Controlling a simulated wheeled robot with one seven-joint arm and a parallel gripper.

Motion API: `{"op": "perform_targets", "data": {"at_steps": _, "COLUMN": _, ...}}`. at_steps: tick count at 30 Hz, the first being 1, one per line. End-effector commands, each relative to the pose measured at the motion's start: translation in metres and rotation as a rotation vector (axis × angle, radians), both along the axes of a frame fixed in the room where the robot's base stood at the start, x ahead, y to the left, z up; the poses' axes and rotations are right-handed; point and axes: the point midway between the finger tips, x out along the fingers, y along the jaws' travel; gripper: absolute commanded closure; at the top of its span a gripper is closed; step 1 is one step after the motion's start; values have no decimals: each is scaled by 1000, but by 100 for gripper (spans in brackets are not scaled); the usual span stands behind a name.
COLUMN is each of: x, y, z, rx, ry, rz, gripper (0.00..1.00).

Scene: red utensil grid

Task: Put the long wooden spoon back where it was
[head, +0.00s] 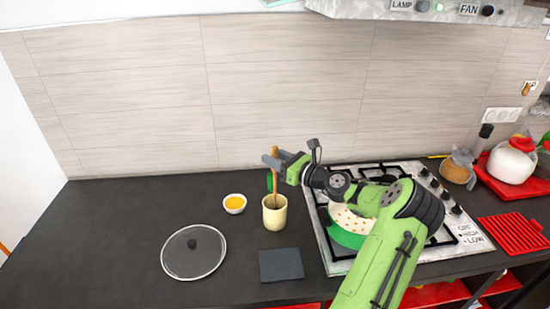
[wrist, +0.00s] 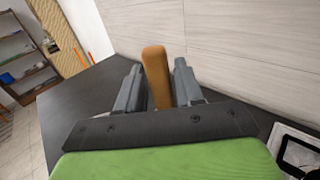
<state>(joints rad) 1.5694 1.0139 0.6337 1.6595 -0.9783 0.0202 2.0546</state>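The long wooden spoon (head: 275,180) stands nearly upright in the cream utensil cup (head: 274,218), its lower end hidden inside the cup. My gripper (head: 271,161) is at the upper part of the handle, above the cup. In the wrist view the brown handle (wrist: 157,78) rises between the two grey fingers of my gripper (wrist: 158,75). Narrow gaps show beside the handle, so the fingers look open around it.
A small white bowl of yellow food (head: 234,204) stands left of the cup. A glass lid (head: 194,251) and a dark square mat (head: 281,265) lie in front. A green pan (head: 345,238) sits on the stove (head: 330,262), partly behind my arm.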

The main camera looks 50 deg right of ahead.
Motion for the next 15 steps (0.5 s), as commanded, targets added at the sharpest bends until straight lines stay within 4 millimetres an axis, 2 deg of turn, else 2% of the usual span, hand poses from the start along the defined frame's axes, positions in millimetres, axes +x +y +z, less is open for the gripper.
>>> {"op": "perform_targets", "data": {"at_steps": 1, "x": 0, "y": 0, "z": 0, "rx": 0, "ry": 0, "rz": 0, "gripper": 56}}
{"op": "perform_targets", "data": {"at_steps": 3, "x": 0, "y": 0, "z": 0, "rx": 0, "ry": 0, "rz": 0, "gripper": 47}}
{"op": "perform_targets", "data": {"at_steps": 12, "x": 0, "y": 0, "z": 4, "rx": -2, "ry": 0, "rz": 0, "gripper": 47}}
{"op": "perform_targets", "data": {"at_steps": 15, "x": -17, "y": -3, "z": 2, "rx": 1, "ry": 2, "rz": -4, "gripper": 47}}
